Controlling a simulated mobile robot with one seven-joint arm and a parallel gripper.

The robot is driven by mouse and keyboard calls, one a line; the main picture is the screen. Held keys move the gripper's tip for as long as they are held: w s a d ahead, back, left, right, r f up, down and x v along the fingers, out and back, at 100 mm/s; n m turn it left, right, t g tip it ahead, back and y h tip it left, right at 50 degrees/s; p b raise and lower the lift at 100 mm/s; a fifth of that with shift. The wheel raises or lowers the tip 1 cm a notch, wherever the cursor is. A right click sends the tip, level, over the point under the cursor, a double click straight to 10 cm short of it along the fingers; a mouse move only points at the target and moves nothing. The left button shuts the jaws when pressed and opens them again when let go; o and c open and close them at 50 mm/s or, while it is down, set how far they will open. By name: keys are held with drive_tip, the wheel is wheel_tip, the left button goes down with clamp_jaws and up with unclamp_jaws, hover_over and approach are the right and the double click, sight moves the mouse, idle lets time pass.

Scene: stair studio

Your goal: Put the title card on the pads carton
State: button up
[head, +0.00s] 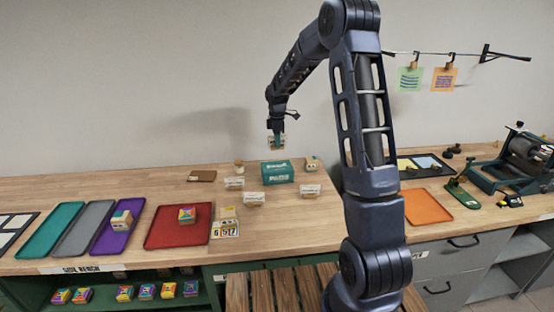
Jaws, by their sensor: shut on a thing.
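My gripper (277,136) is in the air above the back middle of the bench, pointing down. It is shut on a small pale and tan piece, which looks like the title card (275,147); its print is too small to read. The pads carton (277,172) is a teal box with pale lettering, standing on the bench below my gripper. A clear gap shows between the held card and the carton's top, which looks bare.
Several small tan blocks with white labels stand around the carton, such as one at front (254,198) and one at right (310,191). A red tray (160,238) lies to the left. My arm rises right of the carton.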

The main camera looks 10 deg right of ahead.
drive_tip(key=shift+f, duration=4.4)
drive_tip(key=shift+f, duration=0.2)
drive_tip(key=o, duration=0.9)
drive_tip(key=shift+o, duration=0.2)
drive_tip(key=shift+r, duration=0.1)
wheel_tip(320, 180, up, 12)
drive_tip(key=shift+r, duration=0.15)
drive_tip(key=s+d+r+m+t, duration=0.1)
drive_tip(key=s+d+r+m, duration=0.35)
drive_tip(key=s+r, duration=0.5)
drive_tip(key=s+d+r+m+t, duration=0.1)
drive_tip(key=s+d+r+m, duration=0.4)
drive_tip(key=s, duration=0.7)
drive_tip(key=s+d+m+t, duration=0.2)
drive_tip(key=s+m, duration=0.6)
drive_tip(key=s, duration=1.3)
drive_tip(key=shift+d+t, duration=0.3)
drive_tip(key=shift+d, duration=0.7)
